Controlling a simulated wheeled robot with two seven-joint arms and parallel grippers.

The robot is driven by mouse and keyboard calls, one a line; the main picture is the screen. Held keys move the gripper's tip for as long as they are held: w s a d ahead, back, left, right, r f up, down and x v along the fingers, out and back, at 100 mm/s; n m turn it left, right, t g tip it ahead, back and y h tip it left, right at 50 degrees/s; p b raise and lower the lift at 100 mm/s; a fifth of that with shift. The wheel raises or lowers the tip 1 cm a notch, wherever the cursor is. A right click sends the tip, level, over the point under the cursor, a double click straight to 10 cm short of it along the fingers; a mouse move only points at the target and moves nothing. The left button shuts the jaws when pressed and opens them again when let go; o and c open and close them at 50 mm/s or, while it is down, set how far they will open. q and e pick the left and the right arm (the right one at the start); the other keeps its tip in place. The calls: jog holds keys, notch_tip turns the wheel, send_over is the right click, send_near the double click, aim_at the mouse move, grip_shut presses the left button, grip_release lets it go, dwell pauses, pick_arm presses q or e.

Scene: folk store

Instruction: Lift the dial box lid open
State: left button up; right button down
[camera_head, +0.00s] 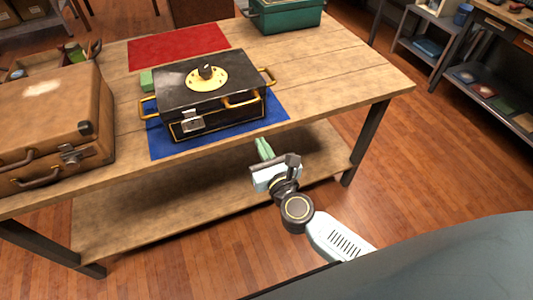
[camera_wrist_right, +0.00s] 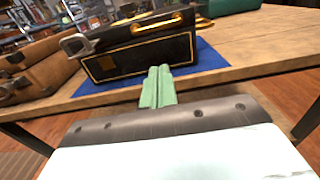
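The dial box (camera_head: 215,117) is black with gold trim and stands on a blue mat (camera_head: 165,143) on the wooden table. Its lid (camera_head: 175,82) is down and carries a gold dial plate with a dark knob (camera_head: 206,72). A metal latch (camera_head: 192,121) is on its front, and gold handles are on its sides and front lid edge. The box front also shows in the right wrist view (camera_wrist_right: 140,58). My right gripper (camera_head: 264,147) is in front of the table edge, apart from the box. Its green fingers (camera_wrist_right: 158,86) are together with nothing between them. My left gripper is not seen.
A brown suitcase (camera_head: 48,120) stands at the left of the table. The table's right side (camera_head: 340,75) is clear.

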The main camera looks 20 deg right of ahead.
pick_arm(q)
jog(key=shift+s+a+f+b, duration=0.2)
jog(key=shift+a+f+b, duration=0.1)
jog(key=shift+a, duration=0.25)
pick_arm(e)
jog(key=w, duration=0.7)
jog(key=shift+w+a, duration=0.15)
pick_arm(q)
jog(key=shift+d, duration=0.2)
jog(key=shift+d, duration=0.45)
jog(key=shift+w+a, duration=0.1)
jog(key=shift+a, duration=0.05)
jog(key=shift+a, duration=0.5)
